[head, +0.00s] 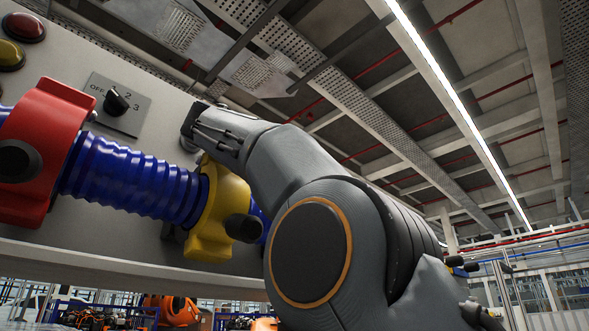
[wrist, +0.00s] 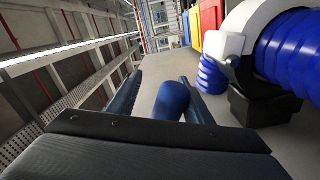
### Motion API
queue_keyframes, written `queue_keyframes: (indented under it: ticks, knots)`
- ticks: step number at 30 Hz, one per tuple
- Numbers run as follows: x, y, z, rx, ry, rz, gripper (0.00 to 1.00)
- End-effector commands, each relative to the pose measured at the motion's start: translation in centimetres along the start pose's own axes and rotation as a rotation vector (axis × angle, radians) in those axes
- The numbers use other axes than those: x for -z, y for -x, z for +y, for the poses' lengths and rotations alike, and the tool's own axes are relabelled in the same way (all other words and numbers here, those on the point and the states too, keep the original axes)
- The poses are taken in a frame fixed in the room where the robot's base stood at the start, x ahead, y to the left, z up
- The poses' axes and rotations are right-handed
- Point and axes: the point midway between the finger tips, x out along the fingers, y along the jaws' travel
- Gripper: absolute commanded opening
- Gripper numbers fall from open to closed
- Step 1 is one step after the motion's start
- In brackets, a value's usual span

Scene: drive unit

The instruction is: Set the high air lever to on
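In the wrist view a blue, round-ended lever or knob (wrist: 172,100) stands out from the pale panel between the two fingers of my gripper (wrist: 160,98). A gap shows between the left finger and the blue piece; the right finger is close beside it, and I cannot tell whether they touch. The fingers are apart. No label shows, so I cannot tell whether this is the high air lever or how it is set. In the head view my gripper (head: 194,126) is at the panel face (head: 60,60), and the blue piece is hidden there.
A blue corrugated hose (head: 130,180) runs along the panel below my gripper, with a red clamp (head: 45,130) and a yellow clamp (head: 222,210). A rotary switch (head: 117,101) sits to the left. A white clamp (wrist: 235,45) is close to the right finger in the wrist view.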

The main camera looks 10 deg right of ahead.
Motion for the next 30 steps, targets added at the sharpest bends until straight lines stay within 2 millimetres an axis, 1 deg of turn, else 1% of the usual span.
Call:
queue_keyframes:
  ticks: [2, 5, 12, 15, 18, 22, 30]
  knots:
    - [0.0, 0.1, 0.1, -0.001, -0.001, 0.000, 0.44]
    - [0.0, 0.9, 0.1, -0.001, -0.001, 0.002, 0.44]
    - [0.1, 4.9, 0.0, 0.001, -0.001, 0.005, 0.44]
    - [0.0, 6.3, 0.0, 0.000, -0.001, 0.003, 0.44]
    - [0.0, 7.3, 0.0, 0.001, 0.001, 0.003, 0.44]
    - [-0.1, 7.9, 0.0, 0.000, 0.000, 0.001, 0.44]
    - [-0.1, 7.9, 0.0, 0.000, 0.000, 0.000, 0.44]
